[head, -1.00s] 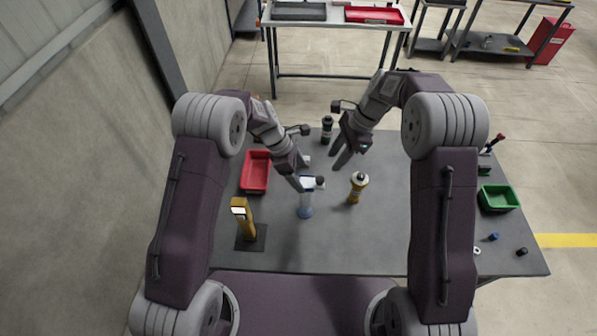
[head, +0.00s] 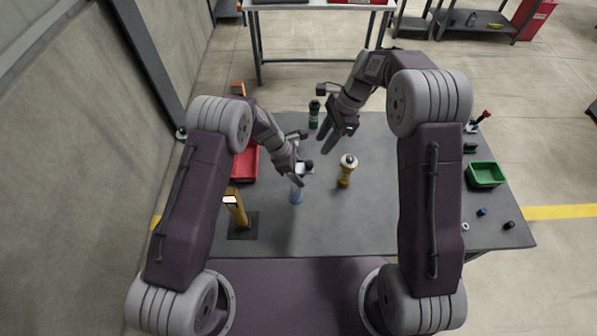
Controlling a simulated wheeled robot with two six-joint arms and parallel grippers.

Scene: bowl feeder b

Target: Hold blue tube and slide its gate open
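The blue tube (head: 297,194) stands upright on the grey table, left of the yellow tube. It is clear blue, with a pale part and a dark knob (head: 309,164) near its top. My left gripper (head: 297,179) is at the tube's upper part and hides some of it. I cannot tell whether its fingers touch or grip the tube. My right gripper (head: 327,140) is up and to the right of the blue tube, with its fingers apart and nothing between them.
A yellow tube (head: 347,172) stands right of the blue one, and a dark green-banded tube (head: 314,115) behind. A yellow post (head: 236,208) stands at left, near a red tray (head: 245,165). A green bin (head: 486,175) and small parts lie at right.

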